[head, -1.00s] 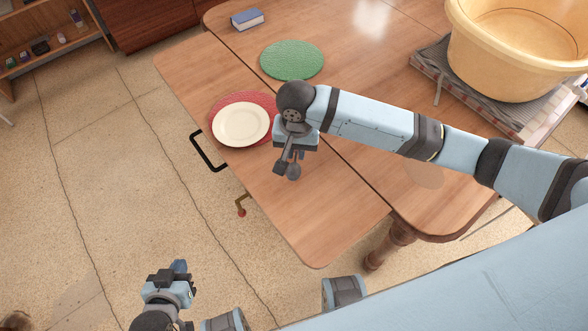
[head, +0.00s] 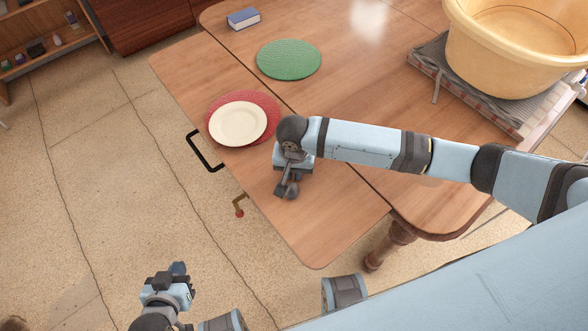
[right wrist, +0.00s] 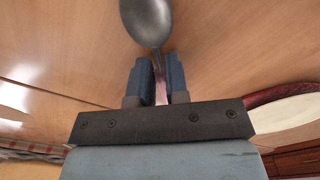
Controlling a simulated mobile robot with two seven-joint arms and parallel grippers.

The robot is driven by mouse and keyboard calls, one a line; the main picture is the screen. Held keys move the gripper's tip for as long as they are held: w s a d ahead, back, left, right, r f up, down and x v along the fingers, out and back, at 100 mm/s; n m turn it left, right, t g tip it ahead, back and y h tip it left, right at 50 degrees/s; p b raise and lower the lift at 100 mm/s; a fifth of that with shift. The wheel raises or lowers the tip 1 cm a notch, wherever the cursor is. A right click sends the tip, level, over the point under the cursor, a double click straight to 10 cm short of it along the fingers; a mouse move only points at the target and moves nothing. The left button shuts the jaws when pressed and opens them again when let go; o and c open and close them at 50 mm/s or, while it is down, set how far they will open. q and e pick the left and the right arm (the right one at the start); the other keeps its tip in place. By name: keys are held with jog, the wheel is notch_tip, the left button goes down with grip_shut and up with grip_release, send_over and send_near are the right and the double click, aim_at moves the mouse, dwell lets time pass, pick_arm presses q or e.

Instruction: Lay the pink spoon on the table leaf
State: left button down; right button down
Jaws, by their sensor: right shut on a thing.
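The pink spoon (right wrist: 147,22) shows in the right wrist view, with a grey metal bowl and a bit of pink handle between my fingers. My right gripper (head: 287,190) is shut on it over the table leaf (head: 325,225); it also shows in the right wrist view (right wrist: 160,85). In the head view the spoon cannot be made out, hidden by the gripper. I cannot tell whether the spoon touches the wood. My left gripper (head: 178,268) is low at the bottom left, over the floor, away from the table; its jaw opening is unclear.
A cream plate (head: 238,122) on a red mat (head: 273,104) lies beside my right gripper. A green mat (head: 289,60), a blue book (head: 243,18) and a large yellow tub (head: 515,50) stand farther back. The leaf's near end is clear.

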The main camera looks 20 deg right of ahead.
jog(key=shift+f, duration=0.1)
jog(key=c, duration=1.1)
grip_release()
notch_tip(320, 180, up, 12)
jog(key=shift+s+r+p, duration=0.1)
jog(key=shift+r+p, duration=0.05)
jog(key=shift+p, duration=0.55)
jog(key=shift+a, duration=0.1)
